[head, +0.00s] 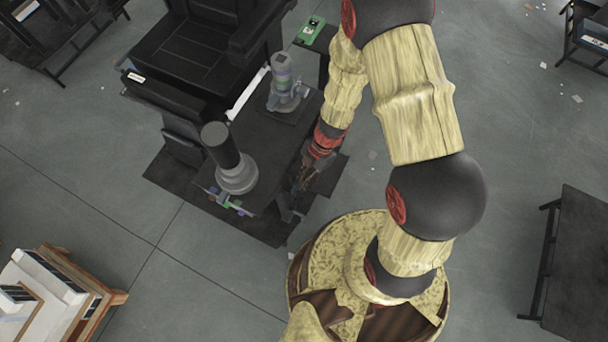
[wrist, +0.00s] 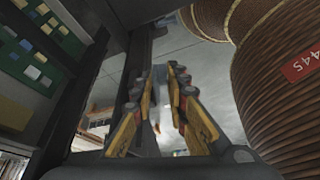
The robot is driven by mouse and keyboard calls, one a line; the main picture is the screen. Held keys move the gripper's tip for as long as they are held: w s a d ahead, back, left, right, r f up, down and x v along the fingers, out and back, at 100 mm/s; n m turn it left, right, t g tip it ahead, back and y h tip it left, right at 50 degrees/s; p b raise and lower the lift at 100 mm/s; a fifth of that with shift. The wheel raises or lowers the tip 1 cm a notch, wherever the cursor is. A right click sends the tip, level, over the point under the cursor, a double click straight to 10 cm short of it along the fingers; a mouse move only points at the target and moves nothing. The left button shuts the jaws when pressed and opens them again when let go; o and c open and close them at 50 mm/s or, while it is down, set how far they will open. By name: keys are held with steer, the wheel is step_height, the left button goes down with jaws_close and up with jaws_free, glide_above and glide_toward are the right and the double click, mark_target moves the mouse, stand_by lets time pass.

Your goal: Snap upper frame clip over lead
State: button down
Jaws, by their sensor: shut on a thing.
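My gripper (head: 304,184) is low beside the right edge of a dark bench (head: 262,140) in the head view. In the wrist view its yellow-and-black fingers (wrist: 169,72) are drawn close together at the tips. A thin pale piece with an orange end (wrist: 157,122) shows between the fingers. It is too small to tell whether it is the clip or the lead. On the bench stand a column with a black top and grey foot (head: 236,178) and a smaller grey column (head: 282,70). I cannot pick out the upper frame clip or the lead for certain.
In the wrist view a dark panel with green and blue parts (wrist: 40,62) is close on the left, and ribbed brown cylinders (wrist: 275,85) fill the right. A green board (head: 312,30) lies at the back.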

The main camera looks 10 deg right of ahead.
steer(key=shift+s+r+n+p, duration=0.1)
steer(key=shift+n+p, duration=0.2)
steer(key=shift+p, duration=0.7)
steer(key=shift+f+n+g+h+p, duration=0.3)
steer(key=shift+n+p, duration=0.1)
steer(key=shift+p, duration=0.4)
steer(key=shift+f, duration=0.1)
steer(key=c, duration=1.9)
jaws_free()
steer(key=shift+w, duration=0.2)
steer(key=v, duration=0.8)
